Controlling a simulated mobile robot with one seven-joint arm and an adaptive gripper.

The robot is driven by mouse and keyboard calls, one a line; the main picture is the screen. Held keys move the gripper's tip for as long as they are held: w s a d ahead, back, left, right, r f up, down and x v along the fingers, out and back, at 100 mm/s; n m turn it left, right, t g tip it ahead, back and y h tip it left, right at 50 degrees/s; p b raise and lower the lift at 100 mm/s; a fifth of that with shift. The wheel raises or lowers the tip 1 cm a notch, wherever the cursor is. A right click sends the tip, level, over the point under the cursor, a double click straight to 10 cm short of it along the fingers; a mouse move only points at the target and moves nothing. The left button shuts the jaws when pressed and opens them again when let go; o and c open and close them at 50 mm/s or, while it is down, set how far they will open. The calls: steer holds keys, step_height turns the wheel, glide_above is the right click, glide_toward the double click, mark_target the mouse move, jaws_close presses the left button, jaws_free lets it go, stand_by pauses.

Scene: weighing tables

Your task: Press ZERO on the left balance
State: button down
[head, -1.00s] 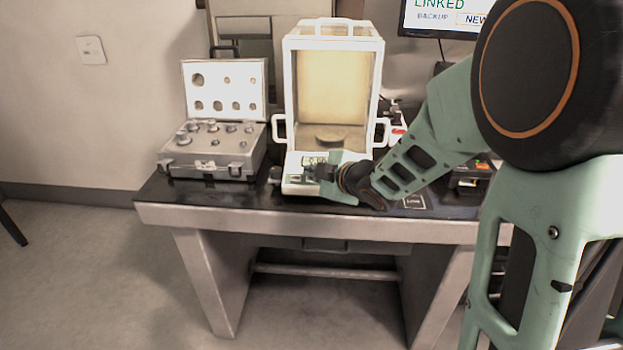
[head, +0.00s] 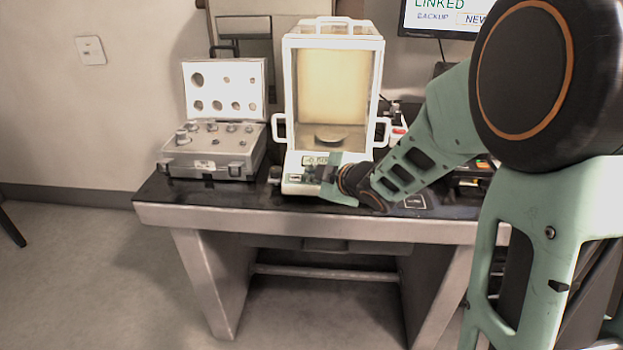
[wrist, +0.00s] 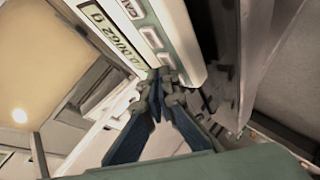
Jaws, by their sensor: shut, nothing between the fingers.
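The balance (head: 290,186) stands on the dark-topped table, a tall white-framed draft shield with a round pan (head: 331,134) inside and a low front panel. Its lit display (head: 318,159) is partly covered by my gripper; in the wrist view the display (wrist: 115,35) shows digits sideways. A row of pale keys runs beside it, one marked CAL (wrist: 130,8). My gripper (head: 309,174) is shut and empty at the front panel. In the wrist view its fingertips (wrist: 163,80) meet at the key row's near end. They hide what lies under them; I cannot tell whether they touch. No ZERO label is readable.
An open weight case (head: 210,165) with several weights stands left of the balance. A monitor (head: 440,17) is at the back right. A small dark device (head: 470,180) sits right of my forearm. The table's front edge (head: 330,227) is just below my gripper.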

steer(key=shift+w+f+b, duration=0.15)
steer(key=shift+f+b, duration=0.2)
steer(key=shift+f, duration=0.05)
steer(key=shift+r, duration=0.15)
stand_by(0.5)
steer(key=shift+s+r+p, duration=0.3)
steer(key=shift+r+p, duration=0.3)
steer(key=shift+r, duration=0.05)
steer(key=r+p, duration=0.1)
steer(key=s+r+p, duration=0.1)
steer(key=r, duration=0.1)
steer(key=r+p, duration=0.1)
steer(key=shift+s+r+p, duration=0.3)
steer(key=shift+s, duration=0.1)
stand_by(0.3)
